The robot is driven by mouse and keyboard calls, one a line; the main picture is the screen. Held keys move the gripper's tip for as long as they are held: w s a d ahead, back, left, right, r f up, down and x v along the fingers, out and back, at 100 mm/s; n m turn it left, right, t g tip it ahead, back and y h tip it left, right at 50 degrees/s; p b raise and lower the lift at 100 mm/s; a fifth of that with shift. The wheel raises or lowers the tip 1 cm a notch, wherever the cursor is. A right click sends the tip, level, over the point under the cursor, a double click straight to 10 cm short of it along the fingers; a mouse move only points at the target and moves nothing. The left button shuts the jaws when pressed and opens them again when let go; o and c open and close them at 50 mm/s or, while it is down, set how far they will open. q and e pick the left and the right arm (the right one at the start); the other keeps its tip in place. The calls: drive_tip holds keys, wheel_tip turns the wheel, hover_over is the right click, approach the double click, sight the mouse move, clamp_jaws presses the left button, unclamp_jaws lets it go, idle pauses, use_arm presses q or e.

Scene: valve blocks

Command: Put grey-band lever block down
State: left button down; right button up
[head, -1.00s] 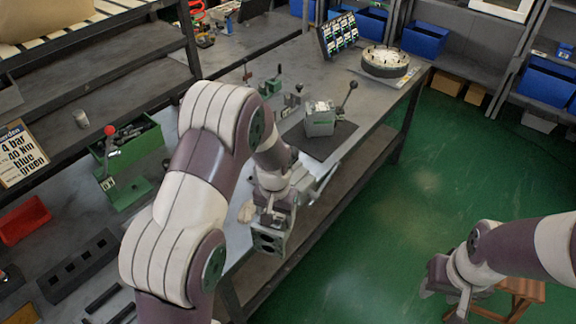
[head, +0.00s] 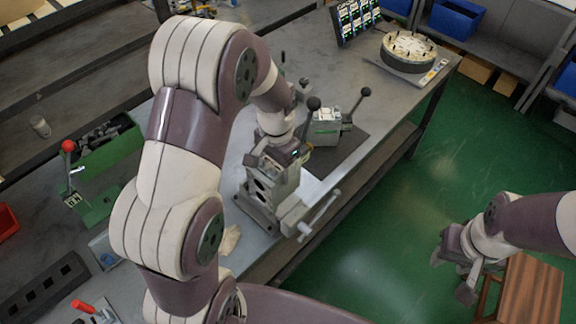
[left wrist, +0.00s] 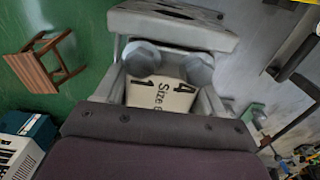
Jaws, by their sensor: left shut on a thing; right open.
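My left gripper (head: 280,153) is shut on a grey lever block (head: 272,184) with dark round holes in its side. The block is upright at the grey vise (head: 290,212); I cannot tell whether it rests there or hangs just above. No grey band can be made out. My right gripper (head: 458,275) is open and empty over the floor at the right.
Another lever block (head: 325,127) stands on a dark mat (head: 340,155) behind. A round fixture (head: 408,50) and a display rack (head: 355,18) are at the far end. A green bin (head: 108,150) and red-knobbed lever stand left. A wooden stool (head: 535,290) is at lower right.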

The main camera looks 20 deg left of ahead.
use_arm(q)
drive_tip(key=w+a+f+p, duration=0.2)
drive_tip(key=w+a+f, duration=0.1)
drive_tip(key=a+f, duration=0.3)
drive_tip(key=shift+f, duration=0.9)
drive_tip(key=shift+s+d+f, duration=0.1)
drive_tip(key=shift+s+f, duration=0.05)
drive_tip(key=shift+c, duration=0.6)
unclamp_jaws()
drive_tip(key=shift+s, duration=0.1)
